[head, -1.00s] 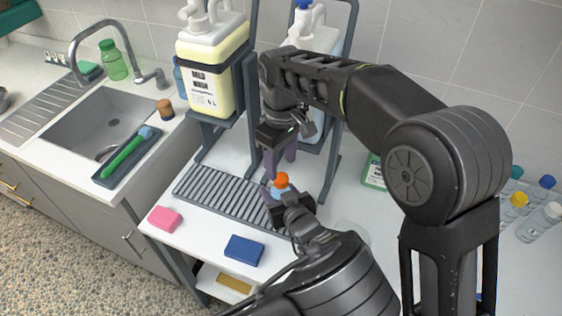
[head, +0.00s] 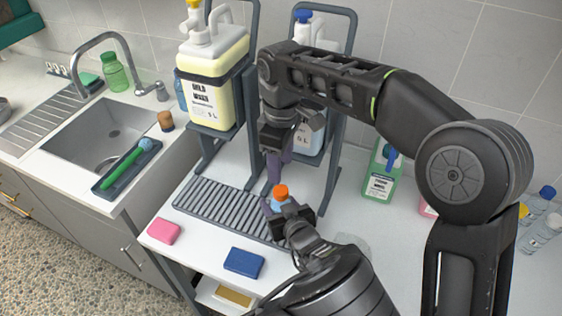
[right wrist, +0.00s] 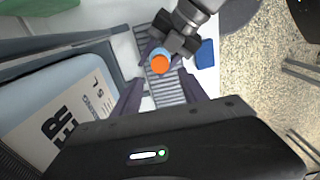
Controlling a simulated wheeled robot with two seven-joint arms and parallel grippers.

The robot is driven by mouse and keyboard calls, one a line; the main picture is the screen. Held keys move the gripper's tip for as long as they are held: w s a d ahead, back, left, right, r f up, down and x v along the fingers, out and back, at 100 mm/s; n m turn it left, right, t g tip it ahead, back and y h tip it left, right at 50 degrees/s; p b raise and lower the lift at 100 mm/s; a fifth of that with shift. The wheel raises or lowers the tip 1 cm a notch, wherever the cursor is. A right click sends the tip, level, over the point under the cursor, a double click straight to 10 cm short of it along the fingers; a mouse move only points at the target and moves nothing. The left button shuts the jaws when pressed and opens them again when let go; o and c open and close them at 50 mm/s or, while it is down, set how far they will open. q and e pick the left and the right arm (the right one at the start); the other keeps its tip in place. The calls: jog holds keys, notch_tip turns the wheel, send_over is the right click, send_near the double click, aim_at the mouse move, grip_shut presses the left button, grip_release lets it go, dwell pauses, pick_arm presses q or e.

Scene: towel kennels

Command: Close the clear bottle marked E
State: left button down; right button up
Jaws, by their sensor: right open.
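A small bottle (head: 277,205) with an orange cap (head: 281,191) on its top stands upright over the grey slatted drain rack. Its body looks pale blue, and no letter on it can be read. My left gripper (head: 272,208) is shut around the bottle's body and hides much of it. My right gripper (head: 278,172) points down just above the cap, open and empty. In the right wrist view the orange cap (right wrist: 160,64) shows between and beyond the open purple fingers (right wrist: 160,92). Whether the cap is fully tight cannot be told.
A yellow jug (head: 213,75) on a stand is left of my right gripper, and a pale blue jug (head: 308,138) is close behind it. A pink sponge (head: 164,231) and a blue sponge (head: 244,262) lie in front. A green container (head: 379,185) stands to the right.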

aim_at(281, 190)
jog(key=shift+f, duration=4)
jog(key=shift+c, duration=0.4)
grip_shut()
jog(key=m, duration=0.5)
jog(key=shift+o, duration=1.1)
grip_release()
jog(key=shift+r, duration=0.1)
